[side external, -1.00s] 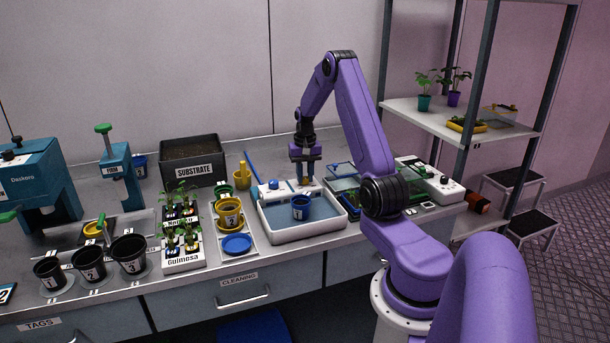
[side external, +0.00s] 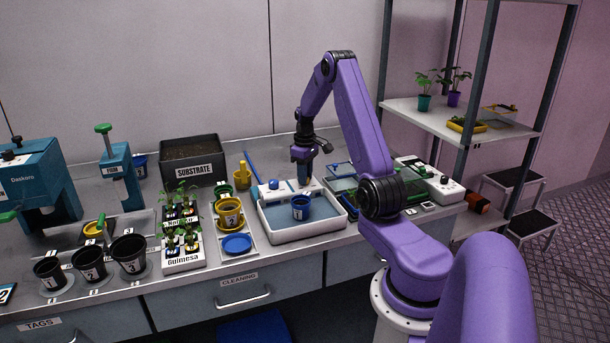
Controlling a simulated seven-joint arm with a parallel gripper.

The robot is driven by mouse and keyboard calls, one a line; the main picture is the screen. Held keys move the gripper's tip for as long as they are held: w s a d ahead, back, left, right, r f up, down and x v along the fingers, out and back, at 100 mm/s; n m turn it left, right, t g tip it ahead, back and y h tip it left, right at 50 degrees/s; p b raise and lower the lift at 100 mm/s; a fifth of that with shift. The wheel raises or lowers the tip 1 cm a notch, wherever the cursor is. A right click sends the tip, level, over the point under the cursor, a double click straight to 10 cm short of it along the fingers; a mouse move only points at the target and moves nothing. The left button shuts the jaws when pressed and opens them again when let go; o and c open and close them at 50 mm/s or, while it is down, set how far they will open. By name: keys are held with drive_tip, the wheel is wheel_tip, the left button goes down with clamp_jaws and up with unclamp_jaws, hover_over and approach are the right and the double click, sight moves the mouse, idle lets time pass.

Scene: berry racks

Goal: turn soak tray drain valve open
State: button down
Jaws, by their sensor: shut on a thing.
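The soak tray (side external: 272,234) is a white basin of water on the bench, with a blue pot (side external: 300,207) standing in it. A white ledge runs along its back, with a blue knob (side external: 275,184) at the left. My gripper (side external: 304,181) points straight down over the ledge, right of the knob and behind the pot. It is shut on the small yellow-orange drain valve handle (side external: 305,184), which is mostly hidden by the fingers. The handle's exact angle is too small to tell.
A plant rack (side external: 184,264), a yellow pot (side external: 229,212) and a blue saucer (side external: 237,244) stand left of the tray. A substrate bin (side external: 193,160) is behind. A white device (side external: 432,180) lies right, near the shelf unit (side external: 462,125).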

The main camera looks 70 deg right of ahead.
drive_tip(key=shift+r+n, duration=0.1)
drive_tip(key=shift+n, duration=0.5)
drive_tip(key=c, duration=0.9)
unclamp_jaws()
wheel_tip(320, 180, up, 17)
drive_tip(key=shift+r, duration=0.2)
